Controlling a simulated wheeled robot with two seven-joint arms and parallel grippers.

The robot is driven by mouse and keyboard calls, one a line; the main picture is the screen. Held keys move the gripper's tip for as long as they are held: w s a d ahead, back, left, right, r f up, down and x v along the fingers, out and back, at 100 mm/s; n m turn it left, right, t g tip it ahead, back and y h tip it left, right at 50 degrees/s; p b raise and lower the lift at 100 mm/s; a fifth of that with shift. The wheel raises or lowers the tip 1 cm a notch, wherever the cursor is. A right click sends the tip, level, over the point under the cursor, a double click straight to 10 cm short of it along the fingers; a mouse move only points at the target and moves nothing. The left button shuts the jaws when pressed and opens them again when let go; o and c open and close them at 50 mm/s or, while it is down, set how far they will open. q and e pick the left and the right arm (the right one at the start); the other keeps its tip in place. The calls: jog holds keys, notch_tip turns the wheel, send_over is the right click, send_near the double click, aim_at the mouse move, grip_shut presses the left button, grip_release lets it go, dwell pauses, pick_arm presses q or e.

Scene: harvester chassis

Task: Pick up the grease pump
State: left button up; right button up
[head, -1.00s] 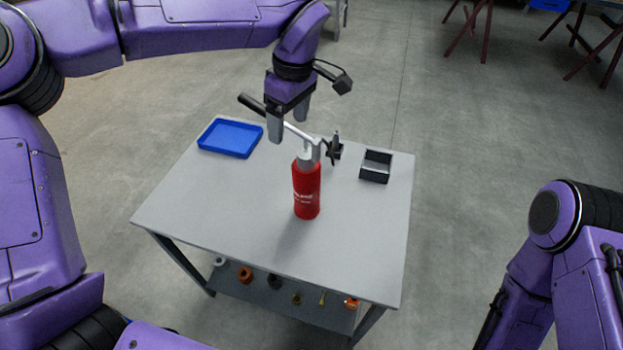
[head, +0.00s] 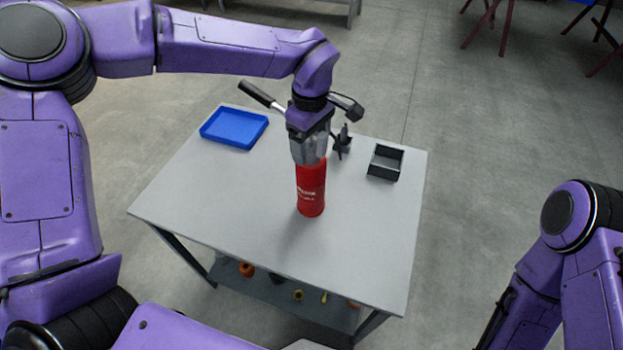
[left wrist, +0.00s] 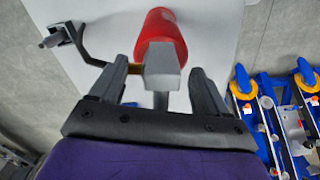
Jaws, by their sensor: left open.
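The grease pump is a red cylinder (head: 311,190) with a grey head and a lever with a black grip (head: 256,94). It stands upright on the grey table (head: 250,215). My left gripper (head: 310,160) points down over the pump's top and hides most of its head. In the left wrist view, the grey pump head (left wrist: 163,68) lies between the two open fingers, with gaps on both sides, and the red body (left wrist: 160,28) is beyond it. My right arm shows at the right edge of the head view; its gripper cannot be made out.
A blue tray (head: 234,128) lies at the table's back left. A dark open box (head: 385,162) and a small black holder (head: 343,142) stand at the back right. Several small parts lie on the lower shelf (head: 270,290). The table's front is clear.

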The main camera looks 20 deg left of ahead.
pick_arm(q)
grip_shut()
jog(key=shift+w, duration=0.1)
jog(key=shift+r, duration=0.15)
